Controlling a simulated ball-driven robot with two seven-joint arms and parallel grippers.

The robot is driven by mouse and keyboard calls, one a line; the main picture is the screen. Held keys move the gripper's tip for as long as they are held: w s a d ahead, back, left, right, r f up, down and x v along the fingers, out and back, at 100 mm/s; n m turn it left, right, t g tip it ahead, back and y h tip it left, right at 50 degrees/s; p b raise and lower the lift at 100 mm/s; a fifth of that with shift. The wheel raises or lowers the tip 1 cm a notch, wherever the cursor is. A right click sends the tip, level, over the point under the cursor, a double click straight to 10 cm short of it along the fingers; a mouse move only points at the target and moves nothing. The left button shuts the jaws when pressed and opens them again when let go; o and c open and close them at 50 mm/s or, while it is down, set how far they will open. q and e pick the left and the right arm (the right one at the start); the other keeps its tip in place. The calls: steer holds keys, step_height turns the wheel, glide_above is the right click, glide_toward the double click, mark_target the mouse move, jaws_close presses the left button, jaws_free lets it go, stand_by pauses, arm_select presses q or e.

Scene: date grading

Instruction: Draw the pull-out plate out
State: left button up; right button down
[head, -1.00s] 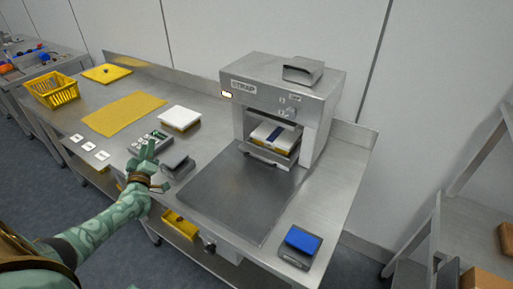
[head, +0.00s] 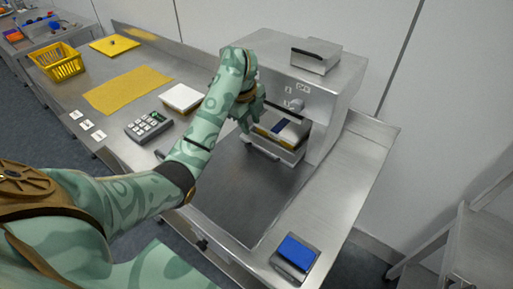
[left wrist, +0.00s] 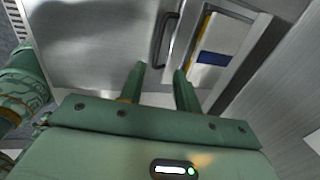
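The pull-out plate (head: 284,152) sits in the lower opening of the metal machine (head: 344,90), with a white and yellow item banded in dark blue on it. In the left wrist view, its dark bar handle (left wrist: 165,38) runs along the plate's front edge. My left gripper (left wrist: 159,72) is open, with the handle just beyond its two fingertips; I see nothing between them. In the head view, my left gripper (head: 245,120) hangs in front of the machine and partly covers its opening. My right gripper is not in view.
A flat dark metal area (head: 225,190) in front of the machine is clear. A blue-topped device (head: 297,252) stands at the near right. A white-topped block (head: 181,97), a keypad device (head: 148,126) and a yellow mat (head: 127,90) lie to the left.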

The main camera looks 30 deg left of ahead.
mark_target(256, 151)
arm_select(q)
steer(key=f+b, duration=0.1)
steer(key=f, duration=0.3)
steer(key=w+f+b, duration=0.1)
steer(key=f, duration=0.3)
steer(key=w+f+b, duration=0.1)
steer(key=f+b, duration=0.1)
steer(key=f, duration=0.2)
steer(key=shift+w+f, duration=0.2)
steer(key=shift+f, duration=0.2)
jaws_close()
